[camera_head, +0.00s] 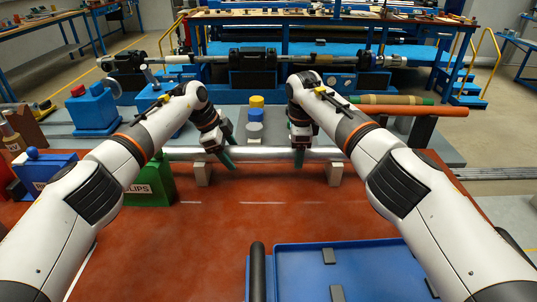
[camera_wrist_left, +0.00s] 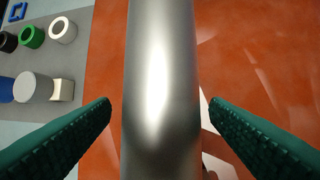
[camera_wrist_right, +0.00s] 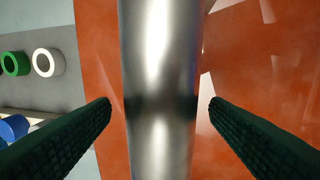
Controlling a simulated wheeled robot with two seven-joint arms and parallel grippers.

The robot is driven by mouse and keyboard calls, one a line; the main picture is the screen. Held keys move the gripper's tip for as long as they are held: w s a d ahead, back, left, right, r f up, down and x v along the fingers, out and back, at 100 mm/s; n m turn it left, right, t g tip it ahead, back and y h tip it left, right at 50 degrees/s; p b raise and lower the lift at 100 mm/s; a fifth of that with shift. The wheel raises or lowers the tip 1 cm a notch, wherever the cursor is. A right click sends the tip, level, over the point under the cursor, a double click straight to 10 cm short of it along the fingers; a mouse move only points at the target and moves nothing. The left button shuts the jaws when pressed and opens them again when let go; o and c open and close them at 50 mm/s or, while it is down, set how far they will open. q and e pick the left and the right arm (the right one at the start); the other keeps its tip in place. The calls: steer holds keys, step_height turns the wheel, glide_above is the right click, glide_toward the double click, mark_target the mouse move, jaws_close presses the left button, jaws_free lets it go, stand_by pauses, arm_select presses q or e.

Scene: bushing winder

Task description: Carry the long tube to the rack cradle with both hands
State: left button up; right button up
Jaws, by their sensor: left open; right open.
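The long silver tube (camera_head: 265,154) lies level across the red-brown work surface, near two pale blocks, one at the left (camera_head: 203,175) and one at the right (camera_head: 333,175). My left gripper (camera_head: 229,157) and right gripper (camera_head: 299,154) are at the tube between the blocks. In the left wrist view the tube (camera_wrist_left: 160,60) runs between the open green fingers, with a gap on each side. In the right wrist view the tube (camera_wrist_right: 159,50) also passes between open fingers without contact. I cannot tell which part is the rack cradle.
A blue tray (camera_head: 300,260) stands at the front. A green bin (camera_head: 150,185) and blue boxes stand at the left. An orange tube (camera_head: 420,110) lies at the right. Stacked yellow and blue rings (camera_head: 256,112) stand behind the silver tube. The surface's middle is clear.

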arm_select(q)
steer(key=shift+f, duration=0.1)
steer(key=shift+c, duration=0.5)
arm_select(e)
steer(key=shift+f, duration=0.1)
steer(key=shift+c, duration=0.5)
arm_select(q)
jaws_close()
arm_select(e)
jaws_close()
